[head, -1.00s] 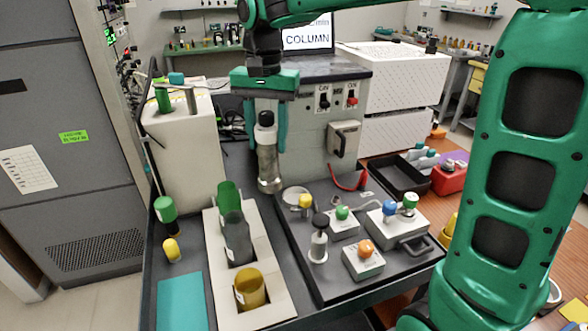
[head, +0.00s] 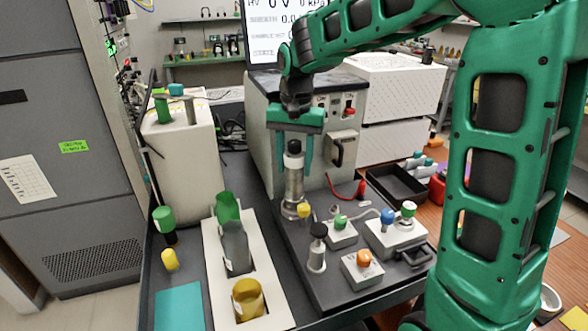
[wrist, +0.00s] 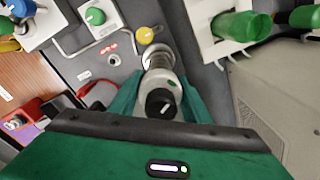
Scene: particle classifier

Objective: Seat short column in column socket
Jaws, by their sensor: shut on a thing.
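The short column (head: 293,180), a metal cylinder with a black cap, is upright in my gripper (head: 291,170). The green fingers of my gripper are shut on it, one on each side. In the wrist view, the column (wrist: 163,82) shows from its cap end, between the fingers (wrist: 158,98). Its lower end is at the pale round column socket (head: 303,211) on the dark tray, which is mostly hidden behind it. I cannot tell whether the lower end is inside the socket or just above it.
A yellow knob (head: 304,211) is close beside the column. A black-capped post (head: 317,250) and several knobbed boxes stand on the tray (head: 340,295). A pale rack (head: 275,300) holds green, grey and yellow vessels at left. The instrument box (head: 262,130) stands behind.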

